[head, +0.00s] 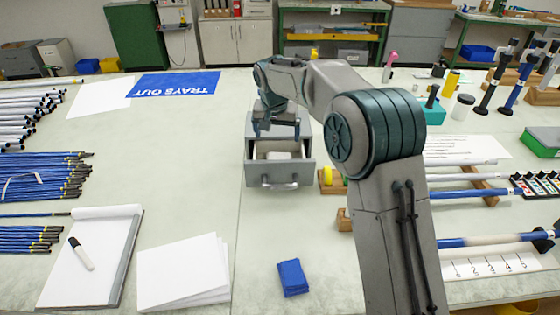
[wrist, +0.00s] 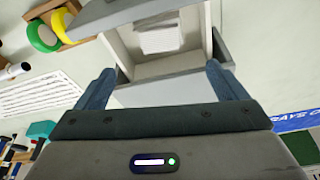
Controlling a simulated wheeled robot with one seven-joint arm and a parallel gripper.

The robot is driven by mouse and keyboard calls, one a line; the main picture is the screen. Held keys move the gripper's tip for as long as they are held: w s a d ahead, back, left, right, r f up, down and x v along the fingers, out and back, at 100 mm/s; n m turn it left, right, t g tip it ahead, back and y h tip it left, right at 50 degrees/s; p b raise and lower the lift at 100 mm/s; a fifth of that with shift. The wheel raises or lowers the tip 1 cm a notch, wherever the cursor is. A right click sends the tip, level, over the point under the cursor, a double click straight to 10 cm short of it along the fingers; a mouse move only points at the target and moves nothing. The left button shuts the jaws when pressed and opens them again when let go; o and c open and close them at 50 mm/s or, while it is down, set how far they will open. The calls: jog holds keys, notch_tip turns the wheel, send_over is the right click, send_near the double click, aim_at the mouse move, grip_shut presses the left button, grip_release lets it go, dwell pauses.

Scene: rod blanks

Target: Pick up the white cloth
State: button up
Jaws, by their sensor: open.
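The white cloth (wrist: 160,37) lies folded inside an open grey drawer (wrist: 128,58) in the wrist view. In the head view the cloth (head: 279,155) shows as a pale patch in the drawer (head: 279,184), partly hidden by the drawer walls and my gripper. My gripper (head: 276,133) is over the back part of the drawer unit in the head view. In the wrist view my gripper (wrist: 155,88) has its two fingers spread apart with nothing between them, and the cloth lies beyond the fingertips.
A folded blue cloth (head: 292,278) lies on the table in front. A yellow tape roll (head: 327,176) in a wooden holder stands just right of the drawer. Blue rods (head: 45,178), a notepad (head: 90,255) and white paper (head: 183,272) lie left. The table left of the drawer is clear.

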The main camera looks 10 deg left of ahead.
aim_at(279, 157)
jog(key=p+x, duration=0.1)
jog(key=x, duration=1.1)
jog(key=shift+s+f, duration=0.15)
jog(key=shift+f, duration=0.05)
jog(key=c, duration=0.7)
